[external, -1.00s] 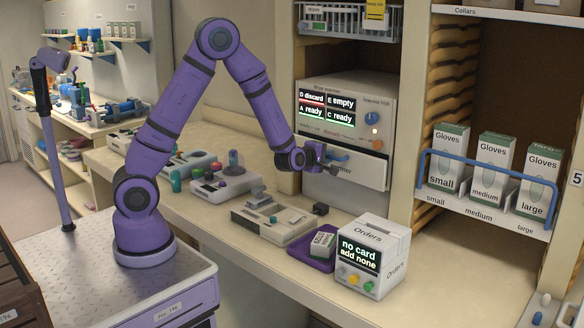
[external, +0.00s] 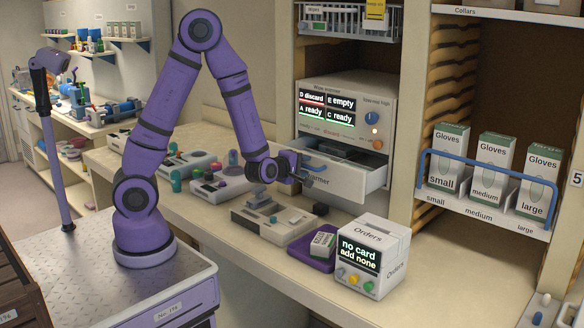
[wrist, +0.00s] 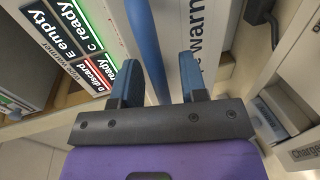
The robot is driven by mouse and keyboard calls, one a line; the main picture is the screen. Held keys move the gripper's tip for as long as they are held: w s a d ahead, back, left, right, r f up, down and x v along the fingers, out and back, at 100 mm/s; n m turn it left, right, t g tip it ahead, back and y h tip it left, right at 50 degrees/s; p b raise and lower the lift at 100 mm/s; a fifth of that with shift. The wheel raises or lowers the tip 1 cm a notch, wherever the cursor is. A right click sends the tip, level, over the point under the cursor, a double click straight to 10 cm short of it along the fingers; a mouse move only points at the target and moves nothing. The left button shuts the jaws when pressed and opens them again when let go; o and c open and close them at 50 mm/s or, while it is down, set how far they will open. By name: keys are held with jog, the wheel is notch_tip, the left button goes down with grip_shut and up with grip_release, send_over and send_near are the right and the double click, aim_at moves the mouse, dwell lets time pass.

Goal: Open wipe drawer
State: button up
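The wipe drawer (external: 350,184) is the lower drawer of the wipes warmer (external: 345,95). It stands pulled out, with a dark gap above it; I cannot make out its contents. Its white front shows in the wrist view (wrist: 203,25). The blue bar handle (wrist: 145,40) runs between my two fingers, close to the left one, with a gap on the right. My gripper (wrist: 160,82) is at the handle, fingers apart. In the external view my gripper (external: 302,174) is at the left part of the drawer front and partly hides the handle (external: 318,169).
The warmer's display (external: 326,107) reads discard, empty and ready. The orders box (external: 372,256) and a purple tray (external: 300,250) stand on the counter in front. Glove boxes (external: 495,160) stand behind a blue rail at right. Several devices sit on the counter at left.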

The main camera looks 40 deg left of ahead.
jog(key=shift+w, duration=0.1)
jog(key=r+x, duration=0.1)
jog(key=x, duration=0.3)
jog(key=r+x, duration=0.1)
jog(key=x, duration=0.7)
jog(key=shift+w+r, duration=0.35)
jog(key=shift+w, duration=0.3)
jog(key=v, duration=1.1)
jog(key=a+r+m+g, duration=0.1)
jog(key=r, duration=0.1)
jog(key=s+a+r+m+g+h, duration=0.1)
jog(key=r+m, duration=0.1)
jog(key=s+a+r+m+h, duration=0.1)
jog(key=a+r+m, duration=0.1)
jog(key=shift+a+r+g, duration=0.1)
jog(key=shift+r+g, duration=0.2)
jog(key=shift+g, duration=0.1)
jog(key=s+a+r+m+g, duration=0.3)
jog(key=s+a+r+m, duration=0.1)
jog(key=s, duration=0.6)
jog(key=s+a+r+m+g+y, duration=0.1)
jog(key=s+a+r+m+g, duration=0.2)
jog(key=s+a+m, duration=0.4)
jog(key=shift+s+a+r, duration=0.45)
jog(key=shift+s+a, duration=0.75)
jog(key=shift+s, duration=0.6)
jog(key=shift+s, duration=0.1)
